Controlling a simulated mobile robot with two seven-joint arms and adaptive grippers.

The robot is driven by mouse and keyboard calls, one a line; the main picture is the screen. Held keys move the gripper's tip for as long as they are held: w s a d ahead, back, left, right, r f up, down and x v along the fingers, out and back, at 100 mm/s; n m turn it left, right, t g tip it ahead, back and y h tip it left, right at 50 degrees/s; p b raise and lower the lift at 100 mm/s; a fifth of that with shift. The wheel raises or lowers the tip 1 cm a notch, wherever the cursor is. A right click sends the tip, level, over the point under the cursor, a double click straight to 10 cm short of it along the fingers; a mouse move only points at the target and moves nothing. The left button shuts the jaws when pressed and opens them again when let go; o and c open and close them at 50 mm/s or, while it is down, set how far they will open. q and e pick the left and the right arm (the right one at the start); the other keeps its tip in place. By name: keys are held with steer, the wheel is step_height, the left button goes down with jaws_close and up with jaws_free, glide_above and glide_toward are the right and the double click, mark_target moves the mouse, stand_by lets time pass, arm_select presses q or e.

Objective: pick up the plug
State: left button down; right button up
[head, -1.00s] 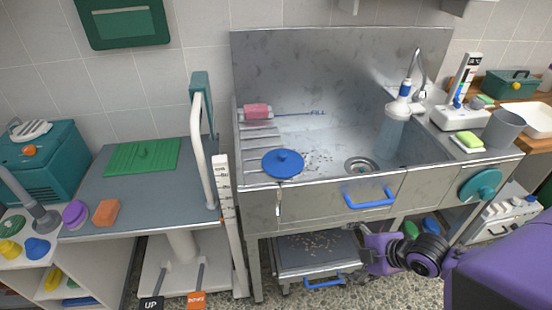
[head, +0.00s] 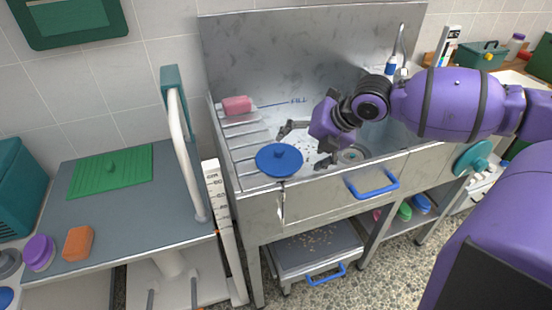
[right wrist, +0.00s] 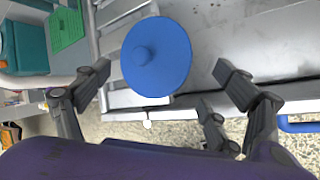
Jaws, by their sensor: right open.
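The plug (head: 279,160) is a round blue disc with a small knob on top. It lies at the left front of the steel sink, over the front ends of the slatted rack. My right gripper (head: 302,145) is open and empty, just right of the plug and above the sink in the head view. In the right wrist view the plug (right wrist: 157,57) shows ahead, between and beyond the spread fingers (right wrist: 160,80), with no visible contact. My left gripper is not in view.
The steel sink (head: 275,60) has a high back wall and a drain (head: 352,154). A pink block (head: 237,105) sits on the rack (head: 236,130) behind the plug. A blue handle (head: 373,184) sticks out in front. A white post (head: 186,150) stands left.

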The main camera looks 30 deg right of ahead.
mark_target(286, 156)
steer(key=shift+w+f, duration=0.2)
steer(key=shift+f, duration=0.05)
steer(key=shift+w+a+f, duration=0.15)
steer(key=shift+w+f, duration=0.05)
steer(key=shift+f, duration=0.1)
steer(key=b+x, duration=0.1)
steer(key=x, duration=0.3)
steer(key=shift+w+b, duration=0.1)
steer(key=shift+b, duration=0.2)
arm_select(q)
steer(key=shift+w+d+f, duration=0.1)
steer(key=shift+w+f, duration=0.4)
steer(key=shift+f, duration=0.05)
arm_select(e)
steer(key=c, duration=1)
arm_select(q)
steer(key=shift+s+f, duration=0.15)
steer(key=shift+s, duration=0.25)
arm_select(e)
steer(key=shift+c, duration=1.1)
